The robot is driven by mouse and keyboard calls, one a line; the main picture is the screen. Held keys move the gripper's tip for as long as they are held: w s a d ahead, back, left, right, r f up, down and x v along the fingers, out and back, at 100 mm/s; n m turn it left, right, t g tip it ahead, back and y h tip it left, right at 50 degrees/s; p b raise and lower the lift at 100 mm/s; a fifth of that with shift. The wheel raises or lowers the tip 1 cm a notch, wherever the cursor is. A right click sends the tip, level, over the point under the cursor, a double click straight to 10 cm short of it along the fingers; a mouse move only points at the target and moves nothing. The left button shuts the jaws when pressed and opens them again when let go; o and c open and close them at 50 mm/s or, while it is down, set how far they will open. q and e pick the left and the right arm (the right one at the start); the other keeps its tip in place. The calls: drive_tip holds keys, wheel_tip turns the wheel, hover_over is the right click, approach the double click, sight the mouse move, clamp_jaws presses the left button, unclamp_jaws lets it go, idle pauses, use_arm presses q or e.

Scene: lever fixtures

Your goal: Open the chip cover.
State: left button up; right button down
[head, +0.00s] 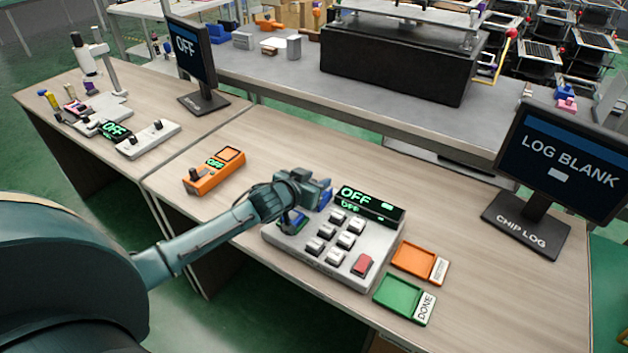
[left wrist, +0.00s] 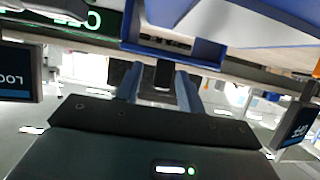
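The grey fixture (head: 291,247) stands on the wooden table with several white levers, a red button and a sign reading OFF. Blue parts show beside my left gripper (head: 318,192), at the fixture's back left corner; they look like the chip cover (head: 326,199), mostly hidden by the gripper. In the left wrist view, a blue frame (left wrist: 178,48) and a larger blue panel lie just beyond the fingers. My left gripper there (left wrist: 160,88) has its fingers apart, with a dark upright piece between them; I see gaps on both sides. My right gripper is out of view.
An orange switch box (head: 214,172) stands left of the fixture. An orange tray (head: 414,259) and a green DONE tray (head: 398,297) lie to its right. The CHIP LOG monitor (head: 560,160) stands at the far right. Bare table lies behind the fixture.

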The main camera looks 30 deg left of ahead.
use_arm(q)
drive_tip(key=v, duration=1.3)
drive_tip(key=shift+p, duration=0.3)
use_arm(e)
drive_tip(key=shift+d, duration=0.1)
use_arm(q)
drive_tip(key=shift+s+r, duration=0.1)
drive_tip(key=s+d+f+m+g+h+p, duration=0.1)
drive_tip(key=s+d+f, duration=0.4)
drive_tip(key=s+d, duration=0.3)
drive_tip(key=s+d+f+m+g+h+p, duration=0.1)
drive_tip(key=s+d+f+g+p, duration=0.1)
drive_tip(key=s+d+f, duration=0.3)
drive_tip(key=s+d, duration=0.3)
drive_tip(key=shift+s+d+f, duration=0.2)
drive_tip(key=shift+s+f, duration=0.15)
drive_tip(key=shift+s, duration=0.05)
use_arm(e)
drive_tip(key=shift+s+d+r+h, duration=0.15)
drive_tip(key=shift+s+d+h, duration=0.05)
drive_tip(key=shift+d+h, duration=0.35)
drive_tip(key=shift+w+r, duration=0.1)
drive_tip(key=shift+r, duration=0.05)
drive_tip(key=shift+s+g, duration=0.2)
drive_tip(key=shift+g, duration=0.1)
